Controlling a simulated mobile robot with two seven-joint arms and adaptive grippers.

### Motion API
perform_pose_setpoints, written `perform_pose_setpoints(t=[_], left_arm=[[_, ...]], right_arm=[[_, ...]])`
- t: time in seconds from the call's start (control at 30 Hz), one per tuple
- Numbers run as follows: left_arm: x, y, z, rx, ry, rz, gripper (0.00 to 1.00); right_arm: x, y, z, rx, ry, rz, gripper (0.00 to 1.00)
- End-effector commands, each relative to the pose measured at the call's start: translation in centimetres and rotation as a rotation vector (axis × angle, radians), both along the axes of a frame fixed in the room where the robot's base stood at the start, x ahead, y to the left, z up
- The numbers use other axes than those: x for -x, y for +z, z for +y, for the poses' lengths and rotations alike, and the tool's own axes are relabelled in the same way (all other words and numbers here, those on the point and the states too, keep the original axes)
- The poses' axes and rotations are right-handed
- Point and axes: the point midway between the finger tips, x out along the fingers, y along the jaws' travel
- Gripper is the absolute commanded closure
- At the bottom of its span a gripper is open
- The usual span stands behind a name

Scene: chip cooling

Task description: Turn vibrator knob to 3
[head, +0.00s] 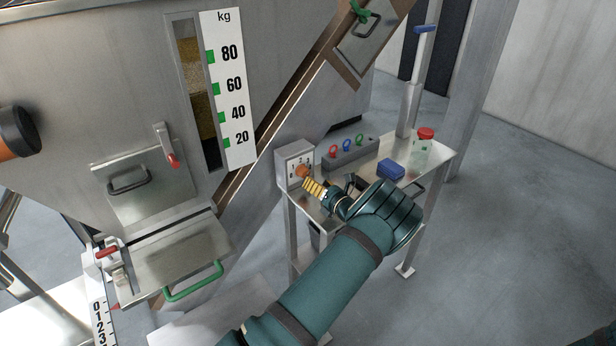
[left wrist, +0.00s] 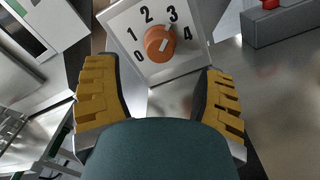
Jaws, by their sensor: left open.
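The vibrator knob (head: 302,171) is a round orange dial on a small grey control box (head: 285,163) at the table's left end. In the left wrist view the knob (left wrist: 157,43) sits on a plate marked 0 to 4. Its white mark slants up and right, roughly toward the 3. My left gripper (head: 315,187) has yellow fingers directed at the box. In the left wrist view the left gripper (left wrist: 157,70) is open and empty, its fingers apart on either side just below the knob, not touching it. My right gripper is not in view.
The metal table (head: 433,158) holds a grey box with coloured rings (head: 350,150), a blue block (head: 391,169) and a red-lidded jar (head: 421,152). A large steel hopper (head: 100,60) stands at left. The floor at right is clear.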

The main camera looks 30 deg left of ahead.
Motion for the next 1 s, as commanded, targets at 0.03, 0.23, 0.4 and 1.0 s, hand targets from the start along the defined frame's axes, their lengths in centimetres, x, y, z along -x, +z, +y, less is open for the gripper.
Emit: perform_pose_setpoints(t=[0.03,0.23,0.4,1.0], left_arm=[[0.3,0.0,-1.1,-0.001,-0.003,0.001,0.3],[1.5,0.1,-3.8,-0.002,-0.001,-0.001,0.3],[2.0,0.0,-4.8,0.0,0.0,-0.001,0.3],[2.0,0.0,-4.9,-0.001,0.001,0.0,0.3]], right_arm=[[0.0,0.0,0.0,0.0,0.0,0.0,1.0],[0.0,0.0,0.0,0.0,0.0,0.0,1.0],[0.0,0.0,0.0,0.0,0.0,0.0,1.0],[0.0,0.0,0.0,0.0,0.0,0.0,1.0]])
